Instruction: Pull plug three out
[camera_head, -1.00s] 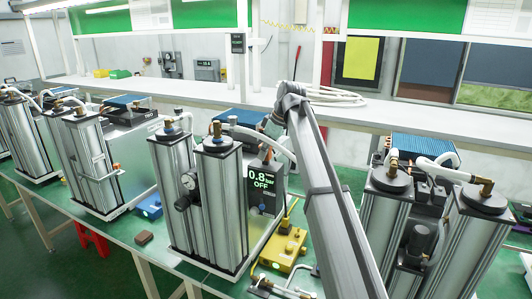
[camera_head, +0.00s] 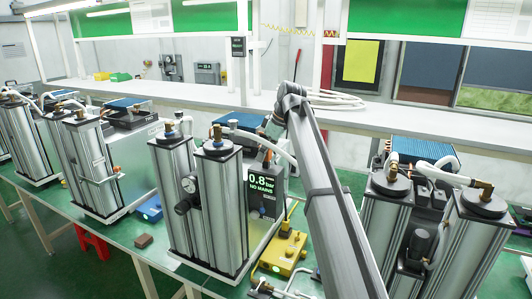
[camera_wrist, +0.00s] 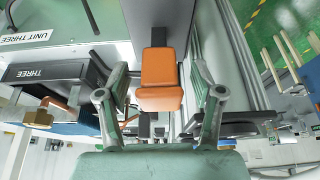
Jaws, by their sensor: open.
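In the wrist view, an orange plug-like block (camera_wrist: 160,75) lies between the two fingers of my gripper (camera_wrist: 158,92). The fingers are spread to either side of it, with visible gaps. Labels THREE (camera_wrist: 40,73) and UNIT THREE (camera_wrist: 24,38) show at the left. I cannot tell whether the orange block sits in a socket; its far end is not clear. In the head view, the middle sieve column unit (camera_head: 210,205) has a lit display (camera_head: 262,190) reading 0.8 bar and NO MAINS.
More twin-column units stand at the left (camera_head: 92,165) and right (camera_head: 385,235) on the green bench. A yellow box (camera_head: 283,252) sits beside the middle unit. A small brown block (camera_head: 143,241) lies near the bench's front edge. A white shelf (camera_head: 200,98) runs behind.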

